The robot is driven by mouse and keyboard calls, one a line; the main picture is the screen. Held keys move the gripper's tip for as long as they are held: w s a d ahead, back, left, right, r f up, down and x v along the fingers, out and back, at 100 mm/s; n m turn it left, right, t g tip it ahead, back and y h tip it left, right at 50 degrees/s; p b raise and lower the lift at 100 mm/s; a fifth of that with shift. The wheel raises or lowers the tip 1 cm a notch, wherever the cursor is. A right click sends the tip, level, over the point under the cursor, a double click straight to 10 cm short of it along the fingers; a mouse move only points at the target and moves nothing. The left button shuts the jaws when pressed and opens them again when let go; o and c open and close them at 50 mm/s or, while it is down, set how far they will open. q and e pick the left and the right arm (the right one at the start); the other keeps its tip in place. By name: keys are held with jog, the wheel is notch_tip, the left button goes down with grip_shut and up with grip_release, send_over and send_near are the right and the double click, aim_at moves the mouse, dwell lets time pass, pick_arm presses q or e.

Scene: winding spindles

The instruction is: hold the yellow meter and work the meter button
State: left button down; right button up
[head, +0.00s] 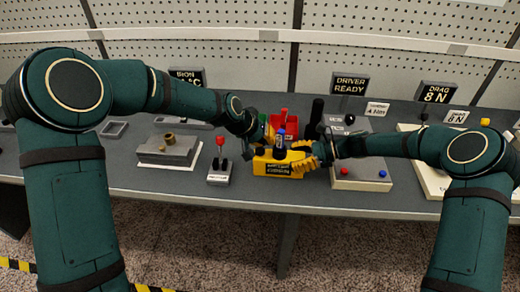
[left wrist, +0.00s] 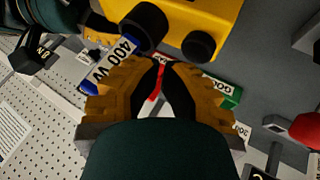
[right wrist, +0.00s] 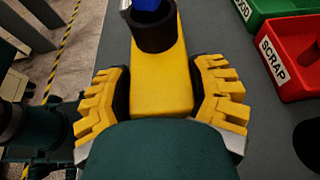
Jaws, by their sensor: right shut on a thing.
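The yellow meter (head: 268,167) stands near the bench's front edge, with a black cylinder and blue part (head: 281,141) on top. My right gripper (head: 303,162) is shut on the meter's yellow body (right wrist: 161,85), one finger on each side in the right wrist view. My left gripper (head: 262,130) is just behind and above the meter. In the left wrist view, its fingertips (left wrist: 167,64) meet with nothing visible between them. That view shows the meter's yellow body (left wrist: 205,12), black round parts (left wrist: 198,45) and a blue "400 V" piece (left wrist: 108,65). I cannot tell which part is the button.
A red SCRAP bin (right wrist: 290,60) and a green bin (right wrist: 264,10) stand behind the meter. A small block with a red-topped lever (head: 219,178) is to its left.

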pick_arm(q)
jog(key=shift+f, duration=0.1)
dwell(0.3)
jog(key=shift+f, duration=0.3)
jog(key=shift+f, duration=0.55)
dwell(0.7)
jog(key=shift+r, duration=0.95)
jog(key=shift+r, duration=0.1)
jog(key=shift+r, duration=2.45)
pick_arm(e)
jog(key=o, duration=1.4)
